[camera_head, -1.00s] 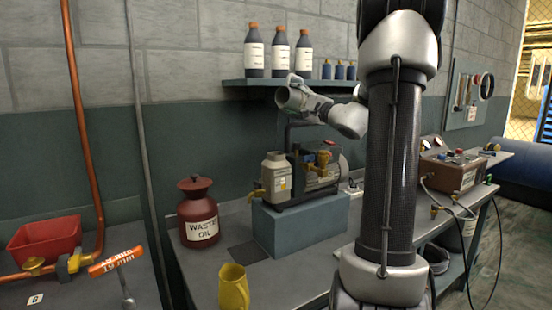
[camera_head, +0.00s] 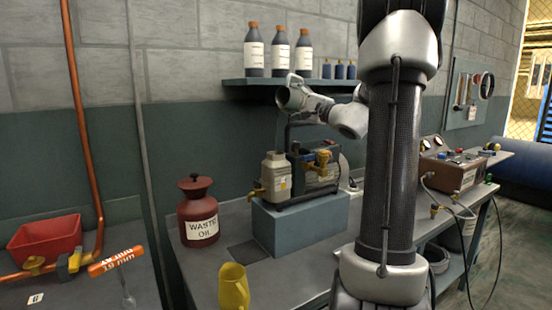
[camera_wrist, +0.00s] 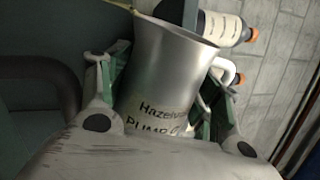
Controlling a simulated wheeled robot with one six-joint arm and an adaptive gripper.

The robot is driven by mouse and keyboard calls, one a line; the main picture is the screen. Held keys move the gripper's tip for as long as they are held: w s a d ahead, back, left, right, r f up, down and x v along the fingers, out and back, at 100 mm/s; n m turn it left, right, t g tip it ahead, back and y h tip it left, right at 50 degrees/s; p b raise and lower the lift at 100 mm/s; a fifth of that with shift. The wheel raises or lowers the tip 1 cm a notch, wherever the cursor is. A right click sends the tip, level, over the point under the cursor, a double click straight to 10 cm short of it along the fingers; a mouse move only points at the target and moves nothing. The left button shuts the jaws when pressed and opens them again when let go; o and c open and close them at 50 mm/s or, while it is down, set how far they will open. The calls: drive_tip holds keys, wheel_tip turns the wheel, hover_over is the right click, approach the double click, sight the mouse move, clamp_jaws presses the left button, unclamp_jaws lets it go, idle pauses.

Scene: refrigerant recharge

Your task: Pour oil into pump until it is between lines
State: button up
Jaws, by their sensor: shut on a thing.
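My gripper (camera_wrist: 165,105) is shut on a grey metal jug (camera_wrist: 170,65), with fingers on either side of it. The jug's dark print reads in part "Hazel" and "PUMP". In the head view the jug (camera_head: 293,97) is tipped with its mouth to the left, above the pump (camera_head: 316,172). A thin, faint line drops below its mouth, and a yellowish streak shows at the lip in the wrist view; this looks like oil pouring. The pump stands on a blue-grey block (camera_head: 300,222), with a cream reservoir (camera_head: 276,170) at its left. The level lines are too small to read.
Bottles (camera_head: 280,52) stand on the wall shelf (camera_head: 240,81) just behind the jug. A gauge box (camera_head: 462,172) is at right.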

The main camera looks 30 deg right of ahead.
idle(0.8)
drive_tip(key=m, duration=0.1)
drive_tip(key=r+m+h, duration=0.1)
drive_tip(key=m, duration=0.1)
drive_tip(key=shift+d+r+m, duration=0.2)
drive_tip(key=shift+m, duration=0.4)
drive_tip(key=shift+a+r+m+h, duration=0.1)
drive_tip(key=shift+r+m+h, duration=0.15)
drive_tip(key=shift+m, duration=0.35)
drive_tip(key=shift+a+r+m+h, duration=0.1)
drive_tip(key=shift+m+h, duration=0.25)
drive_tip(key=shift+m, duration=0.25)
